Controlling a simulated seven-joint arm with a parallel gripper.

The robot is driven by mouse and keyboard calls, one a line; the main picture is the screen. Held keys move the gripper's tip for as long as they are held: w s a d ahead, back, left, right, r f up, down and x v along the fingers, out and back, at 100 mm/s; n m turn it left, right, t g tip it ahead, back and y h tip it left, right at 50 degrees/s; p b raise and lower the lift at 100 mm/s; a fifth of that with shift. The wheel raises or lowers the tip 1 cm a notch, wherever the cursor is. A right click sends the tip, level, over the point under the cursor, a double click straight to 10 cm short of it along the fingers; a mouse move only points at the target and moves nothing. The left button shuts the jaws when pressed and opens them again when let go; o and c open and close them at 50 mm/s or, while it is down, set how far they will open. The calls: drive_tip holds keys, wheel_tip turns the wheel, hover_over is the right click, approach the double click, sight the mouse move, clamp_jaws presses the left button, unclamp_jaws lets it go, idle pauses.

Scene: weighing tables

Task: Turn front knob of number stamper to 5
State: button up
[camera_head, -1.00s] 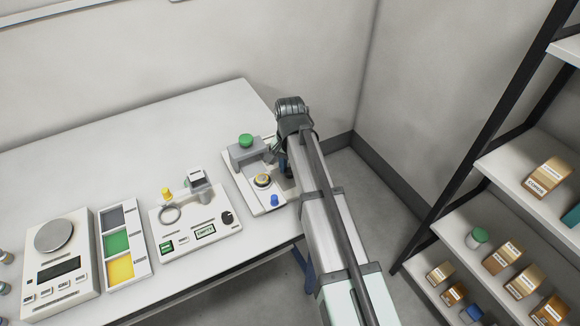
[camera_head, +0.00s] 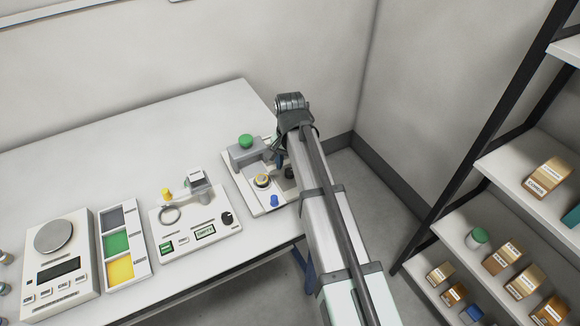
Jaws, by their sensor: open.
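The device at the right end of the table, which looks like the number stamper (camera_head: 237,180), has a pale base and a grey block with a green button (camera_head: 246,141) on top. A round yellow-ringed part (camera_head: 263,181) and a small blue knob (camera_head: 274,200) sit toward its front. A dark round knob (camera_head: 289,173) shows at its right side, partly beside my arm. My gripper (camera_head: 279,159) is open over the right rear of the device, close to the dark knob; contact cannot be told. Any numbers on the knobs are too small to read.
Left of the stamper stand another white device (camera_head: 195,240) with a ring and a dark dial, a tray with coloured compartments (camera_head: 108,213) and a scale (camera_head: 85,283). A shelf (camera_head: 505,165) with boxes stands at the right. The table's rear is clear.

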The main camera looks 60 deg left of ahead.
sight(290, 170)
wheel_tip(290, 170, up, 12)
drive_tip(key=shift+r, duration=0.25)
drive_tip(key=shift+f, duration=0.1)
idle(0.6)
